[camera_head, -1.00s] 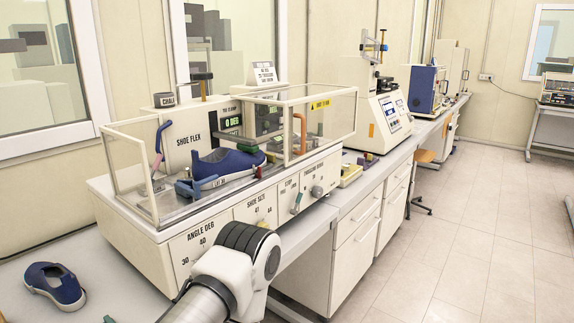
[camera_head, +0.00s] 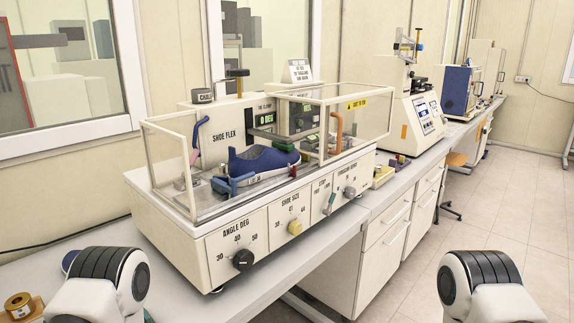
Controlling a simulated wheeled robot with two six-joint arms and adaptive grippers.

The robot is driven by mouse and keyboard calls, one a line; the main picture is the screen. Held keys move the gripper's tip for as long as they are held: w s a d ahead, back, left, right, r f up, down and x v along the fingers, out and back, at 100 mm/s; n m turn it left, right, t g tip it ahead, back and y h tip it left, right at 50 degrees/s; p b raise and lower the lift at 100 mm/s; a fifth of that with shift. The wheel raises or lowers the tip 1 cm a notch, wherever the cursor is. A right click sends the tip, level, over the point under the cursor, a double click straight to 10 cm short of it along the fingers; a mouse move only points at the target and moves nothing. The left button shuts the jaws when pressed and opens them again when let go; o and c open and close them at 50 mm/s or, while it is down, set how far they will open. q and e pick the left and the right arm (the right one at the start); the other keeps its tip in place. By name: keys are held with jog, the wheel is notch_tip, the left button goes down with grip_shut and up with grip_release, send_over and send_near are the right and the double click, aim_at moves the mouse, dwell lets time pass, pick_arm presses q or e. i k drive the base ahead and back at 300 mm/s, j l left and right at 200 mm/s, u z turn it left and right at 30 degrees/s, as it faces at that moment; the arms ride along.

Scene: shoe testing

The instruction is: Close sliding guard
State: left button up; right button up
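The shoe flex machine (camera_head: 215,235) stands on the bench at the left of the head view. Its clear sliding guard (camera_head: 376,125), with a yellow label and an orange handle (camera_head: 337,130), sits at the machine's right end and sticks out past the body. The left part of the test bay is uncovered from above, inside a clear framed enclosure (camera_head: 165,150). A blue shoe (camera_head: 262,160) is mounted in the bay. Only links of my two arms show, at the bottom left and bottom right. Neither gripper is in view, so I cannot see whether they hold anything.
Dials, including a black knob (camera_head: 243,259) and a yellow knob (camera_head: 295,227), line the machine's front. A brass-coloured roll (camera_head: 18,306) lies at the bottom left. Another white tester (camera_head: 418,115) stands farther along the bench.

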aim_at(330, 94)
jog(key=u, duration=0.35)
jog(key=i+l+u, duration=0.1)
jog(key=l+u, duration=1.2)
